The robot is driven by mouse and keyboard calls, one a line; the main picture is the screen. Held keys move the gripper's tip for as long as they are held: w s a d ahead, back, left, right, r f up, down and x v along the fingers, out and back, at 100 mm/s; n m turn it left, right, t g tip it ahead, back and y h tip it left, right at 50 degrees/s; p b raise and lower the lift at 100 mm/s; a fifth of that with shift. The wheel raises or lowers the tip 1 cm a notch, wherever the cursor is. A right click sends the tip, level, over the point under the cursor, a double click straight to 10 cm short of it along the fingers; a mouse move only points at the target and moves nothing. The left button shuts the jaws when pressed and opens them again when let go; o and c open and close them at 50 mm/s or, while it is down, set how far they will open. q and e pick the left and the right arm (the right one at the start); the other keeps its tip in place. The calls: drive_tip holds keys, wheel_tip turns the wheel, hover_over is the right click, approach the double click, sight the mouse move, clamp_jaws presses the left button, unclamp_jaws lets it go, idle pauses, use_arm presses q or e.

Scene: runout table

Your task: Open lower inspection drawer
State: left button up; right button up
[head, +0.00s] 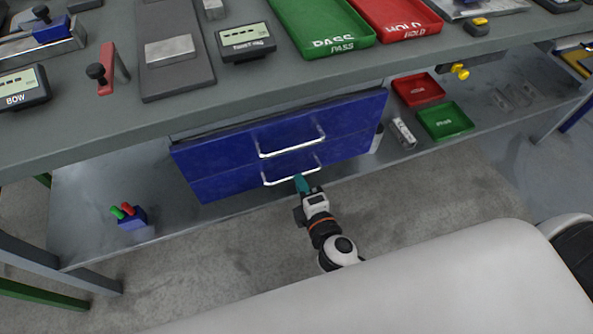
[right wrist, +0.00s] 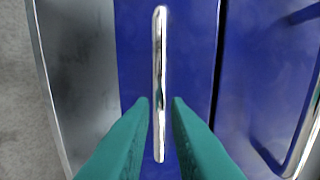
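The lower drawer (head: 226,186) is the bottom blue front of a two-drawer unit under the table, and it looks shut. Its silver bar handle (head: 281,181) also shows in the right wrist view (right wrist: 159,60), running between my fingers. My right gripper (head: 300,180) is at the right part of this handle. In the right wrist view its teal fingers (right wrist: 160,103) are apart, one on each side of the bar, with a small gap on both sides. The upper drawer (head: 225,150) with its own handle (head: 290,148) is just above. My left gripper is out of view.
The grey table top (head: 120,118) overhangs the drawers. On the lower shelf (head: 85,185), a blue block (head: 133,219) with red and green pegs stands left. A white item (head: 403,134), a red tray (head: 418,89) and a green tray (head: 446,120) are right. Floor before the drawers is clear.

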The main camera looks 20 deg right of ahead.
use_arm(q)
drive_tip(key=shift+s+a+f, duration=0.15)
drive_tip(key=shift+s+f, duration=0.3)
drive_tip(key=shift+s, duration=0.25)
use_arm(e)
drive_tip(key=shift+x, duration=1.95)
clamp_jaws()
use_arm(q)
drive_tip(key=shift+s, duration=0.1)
use_arm(e)
drive_tip(key=shift+s+f, duration=0.1)
drive_tip(key=shift+s, duration=0.05)
